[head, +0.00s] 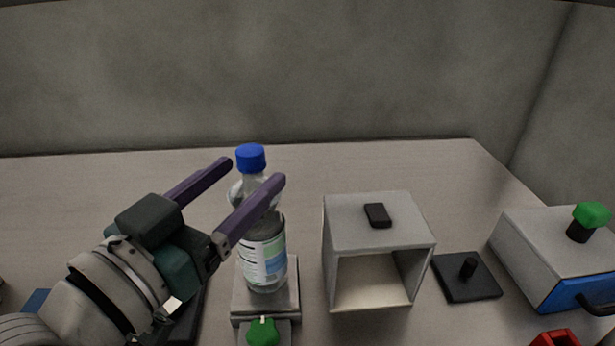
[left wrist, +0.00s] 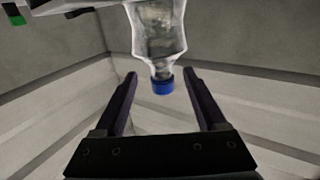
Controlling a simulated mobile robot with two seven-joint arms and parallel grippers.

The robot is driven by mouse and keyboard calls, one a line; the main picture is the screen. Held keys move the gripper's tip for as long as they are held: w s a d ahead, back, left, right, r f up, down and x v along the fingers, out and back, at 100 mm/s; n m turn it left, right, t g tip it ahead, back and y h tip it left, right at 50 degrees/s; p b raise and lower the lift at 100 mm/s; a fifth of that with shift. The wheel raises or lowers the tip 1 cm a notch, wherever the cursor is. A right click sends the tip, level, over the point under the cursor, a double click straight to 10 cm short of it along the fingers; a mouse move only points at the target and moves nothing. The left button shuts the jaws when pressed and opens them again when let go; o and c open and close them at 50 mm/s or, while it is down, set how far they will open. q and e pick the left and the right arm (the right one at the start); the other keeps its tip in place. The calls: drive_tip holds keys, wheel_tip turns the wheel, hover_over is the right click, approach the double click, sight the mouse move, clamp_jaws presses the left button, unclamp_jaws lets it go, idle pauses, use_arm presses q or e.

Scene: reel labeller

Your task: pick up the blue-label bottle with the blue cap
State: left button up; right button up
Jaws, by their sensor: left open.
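The clear bottle (head: 264,258) with a blue cap (head: 251,158) and a white, blue and green label stands upright on a grey block (head: 266,299) in the head view. My left gripper (head: 254,175) is open, with its purple fingers reaching toward the bottle's upper part. One finger passes in front of the bottle's shoulder in the head view. In the left wrist view the bottle (left wrist: 158,30) appears upside down, its blue cap (left wrist: 163,86) between the two open fingers (left wrist: 161,76). I cannot tell whether either finger touches it. My right gripper is not in view.
A grey open-fronted box (head: 372,232) stands right of the bottle. Beyond it are a black plate with a peg (head: 467,279) and a grey box with a blue front (head: 560,252) and green knob. A green knob (head: 263,331) sits in front of the bottle.

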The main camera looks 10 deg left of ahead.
use_arm(q)
drive_tip(key=x, duration=0.5)
drive_tip(key=shift+w, duration=0.45)
clamp_jaws()
idle(1.0)
drive_tip(key=shift+r, duration=0.15)
